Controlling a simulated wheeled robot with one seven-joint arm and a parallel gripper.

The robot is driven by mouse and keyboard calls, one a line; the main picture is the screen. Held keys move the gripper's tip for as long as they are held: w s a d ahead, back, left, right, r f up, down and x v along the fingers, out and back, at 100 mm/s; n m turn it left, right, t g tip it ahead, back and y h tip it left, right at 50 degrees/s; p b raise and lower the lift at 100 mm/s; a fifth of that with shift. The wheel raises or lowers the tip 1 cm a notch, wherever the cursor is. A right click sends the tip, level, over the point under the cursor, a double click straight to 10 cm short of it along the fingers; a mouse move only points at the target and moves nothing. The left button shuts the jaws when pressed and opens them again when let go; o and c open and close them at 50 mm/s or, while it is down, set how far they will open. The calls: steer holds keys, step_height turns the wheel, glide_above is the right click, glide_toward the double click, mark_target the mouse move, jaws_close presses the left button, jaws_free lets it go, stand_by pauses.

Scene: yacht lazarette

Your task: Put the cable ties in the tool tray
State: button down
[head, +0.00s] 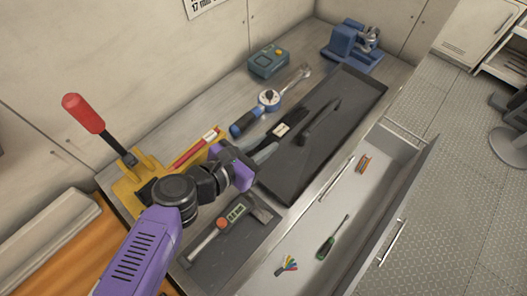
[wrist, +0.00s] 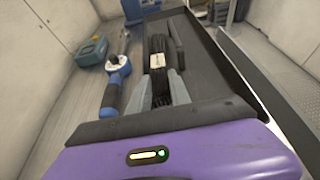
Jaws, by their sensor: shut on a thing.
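The cable ties (head: 282,128) are a black bundle with a white label band. My gripper (head: 262,153) is shut on the bundle, which also shows between the two grey fingers in the wrist view (wrist: 157,62). The tool tray (head: 290,183) is a long, dark, shallow tray on the bench, and shows to the right in the wrist view (wrist: 208,75). The bundle is at or over the tray's left long edge in the head view. Whether it touches the tray or hangs above it I cannot tell.
A long black tool (head: 320,121) lies in the tray. A blue-handled torque wrench (head: 268,100) lies left of it. A teal box (head: 268,62) and blue vise (head: 352,42) stand behind. An open drawer (head: 335,200) holds a screwdriver (head: 326,246). A yellow red-levered tool (head: 130,185) stands left.

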steer(key=shift+f, duration=2.6)
steer(key=shift+f, duration=0.1)
steer(key=c, duration=1.5)
jaws_free()
steer(key=shift+r+p, duration=0.2)
steer(key=shift+p, duration=0.1)
steer(key=shift+s+a, duration=0.3)
steer(key=b+v, duration=0.3)
steer(key=v, duration=0.8)
steer(key=shift+s, duration=0.1)
steer(key=shift+r, duration=0.1)
